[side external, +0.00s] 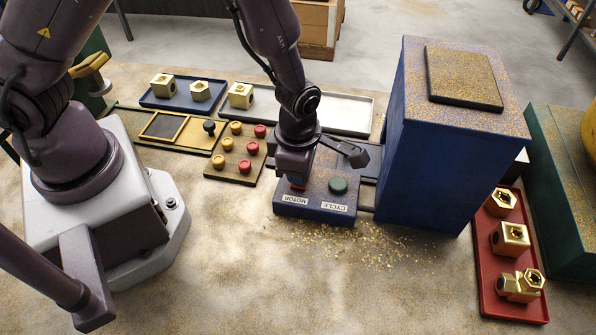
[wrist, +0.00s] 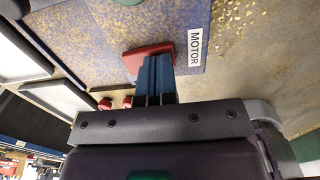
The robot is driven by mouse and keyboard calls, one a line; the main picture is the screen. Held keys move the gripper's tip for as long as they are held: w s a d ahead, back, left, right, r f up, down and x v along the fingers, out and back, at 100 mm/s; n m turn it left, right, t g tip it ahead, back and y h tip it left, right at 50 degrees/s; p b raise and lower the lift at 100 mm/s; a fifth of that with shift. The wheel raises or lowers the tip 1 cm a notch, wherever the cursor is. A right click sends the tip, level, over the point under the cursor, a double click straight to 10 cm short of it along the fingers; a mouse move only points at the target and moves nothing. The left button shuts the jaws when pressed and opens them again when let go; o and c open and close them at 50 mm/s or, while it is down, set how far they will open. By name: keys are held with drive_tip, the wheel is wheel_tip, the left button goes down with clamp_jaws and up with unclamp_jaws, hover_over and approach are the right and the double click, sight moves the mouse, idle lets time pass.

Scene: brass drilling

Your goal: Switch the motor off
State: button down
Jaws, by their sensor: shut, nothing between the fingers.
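The blue control box (side external: 317,205) sits on the worktop with MOTOR and CYCLE labels on its front. The red motor control (side external: 298,186) is mostly hidden under my gripper (side external: 293,172) in the side view. In the wrist view the red motor control (wrist: 148,55) shows beside the MOTOR label (wrist: 195,48). My gripper's blue fingers (wrist: 156,72) are closed together, empty, with their tips over its edge. I cannot tell whether they press on it. A green button (side external: 338,185) is above the CYCLE label.
A tall blue machine housing (side external: 420,150) stands right of the box. A board of red and yellow knobs (side external: 238,153) lies to the left. Trays with brass parts lie behind (side external: 182,92) and in a red tray (side external: 515,285) at right. Brass chips litter the front.

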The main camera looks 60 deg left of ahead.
sight(297, 186)
drive_tip(key=shift+w+a+r, duration=0.25)
drive_tip(key=shift+w+a, duration=0.05)
drive_tip(key=shift+w, duration=0.05)
wheel_tip(297, 186, up, 14)
drive_tip(key=s+d, duration=0.1)
drive_tip(key=shift+s+d, duration=0.15)
drive_tip(key=shift+s, duration=0.05)
idle(0.3)
